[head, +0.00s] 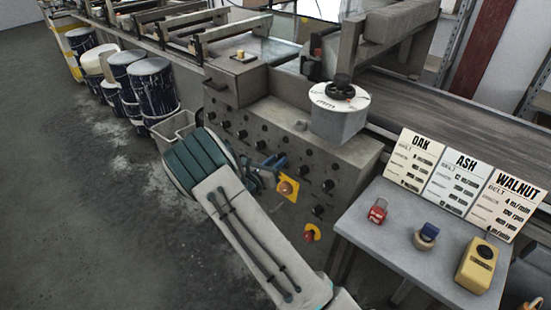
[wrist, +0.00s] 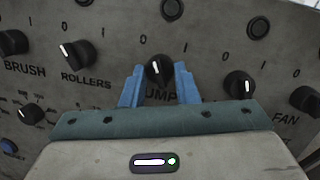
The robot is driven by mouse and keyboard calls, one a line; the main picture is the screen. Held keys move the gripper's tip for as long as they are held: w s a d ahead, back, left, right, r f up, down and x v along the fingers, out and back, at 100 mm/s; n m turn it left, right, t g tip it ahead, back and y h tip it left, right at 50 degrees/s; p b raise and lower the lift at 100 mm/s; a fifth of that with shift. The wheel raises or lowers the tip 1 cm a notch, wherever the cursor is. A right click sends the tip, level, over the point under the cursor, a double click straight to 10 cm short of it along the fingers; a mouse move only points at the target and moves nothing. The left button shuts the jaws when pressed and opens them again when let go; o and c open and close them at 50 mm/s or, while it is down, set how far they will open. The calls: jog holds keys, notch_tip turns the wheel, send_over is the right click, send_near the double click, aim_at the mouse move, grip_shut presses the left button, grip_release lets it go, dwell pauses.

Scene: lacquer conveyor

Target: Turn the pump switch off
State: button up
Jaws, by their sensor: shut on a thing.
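The pump switch (wrist: 158,72) is a round black knob with a short white mark, on the grey panel above the partly covered lettering "UMP". A 0 and a 1 are printed above it. The white mark shows near the knob's upper part, but I cannot tell exactly which number it points to. My gripper (wrist: 160,88) has its two blue fingers on either side of this knob, shut on it. In the head view my gripper (head: 268,167) is at the panel front, and my arm and fingers hide the pump switch there.
Neighbouring knobs sit close by: ROLLERS (wrist: 76,54) and BRUSH (wrist: 12,42) left, another knob (wrist: 238,85) and FAN (wrist: 305,100) right. A yellow plate with an orange button (head: 287,188) is just right of my gripper. A side table (head: 395,232) stands at right.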

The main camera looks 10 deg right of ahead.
jog(key=shift+n, duration=0.4)
jog(key=o, duration=1)
jog(key=shift+c, duration=0.2)
jog(key=v, duration=1.4)
jog(key=shift+d+r, duration=0.1)
jog(key=shift+d, duration=0.05)
